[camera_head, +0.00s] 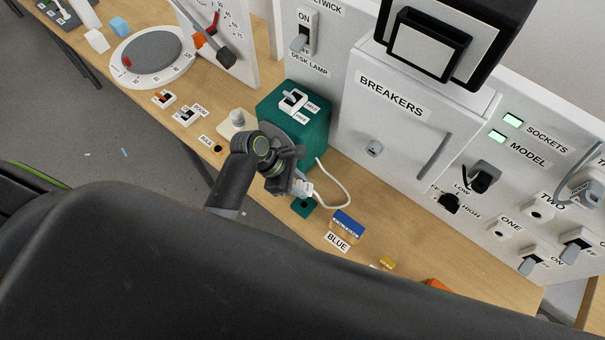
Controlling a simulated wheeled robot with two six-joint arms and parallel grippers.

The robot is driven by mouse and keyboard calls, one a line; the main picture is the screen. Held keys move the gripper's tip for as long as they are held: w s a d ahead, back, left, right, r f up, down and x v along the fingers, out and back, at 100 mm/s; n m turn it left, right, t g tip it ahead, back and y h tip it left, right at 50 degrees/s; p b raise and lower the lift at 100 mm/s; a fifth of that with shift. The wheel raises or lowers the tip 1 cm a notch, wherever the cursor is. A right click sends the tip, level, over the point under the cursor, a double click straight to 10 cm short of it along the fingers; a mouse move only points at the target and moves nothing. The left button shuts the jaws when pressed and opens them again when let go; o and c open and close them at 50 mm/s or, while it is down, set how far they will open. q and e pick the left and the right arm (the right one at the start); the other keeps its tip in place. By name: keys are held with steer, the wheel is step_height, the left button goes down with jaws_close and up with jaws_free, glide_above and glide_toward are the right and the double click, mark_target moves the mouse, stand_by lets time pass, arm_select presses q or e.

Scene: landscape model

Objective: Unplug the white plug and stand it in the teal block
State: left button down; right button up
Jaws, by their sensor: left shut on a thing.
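The white plug (303,188) is at the tips of my left gripper (292,180), which is shut on it. A white cord (347,192) runs from the plug in a loop back toward the large teal box (318,135). The small teal block (302,208) with a dark hole lies on the wooden bench just below the plug in the picture. Whether the plug touches it or is in its hole, I cannot tell. My gripper hides part of the large teal box's front. My right gripper is not in view.
A blue block (347,222) with a BLUE label stands right of the small teal block. The white BREAKERS cabinet (385,125) stands behind. A pale pegged base (232,122) and small switches (187,113) lie left. My own dark body fills the lower picture.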

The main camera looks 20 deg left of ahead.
arm_select(q)
steer(key=shift+s+d, duration=0.1)
steer(key=shift+s, duration=0.05)
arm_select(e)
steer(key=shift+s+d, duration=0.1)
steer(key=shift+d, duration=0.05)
arm_select(q)
steer(key=shift+r, duration=0.1)
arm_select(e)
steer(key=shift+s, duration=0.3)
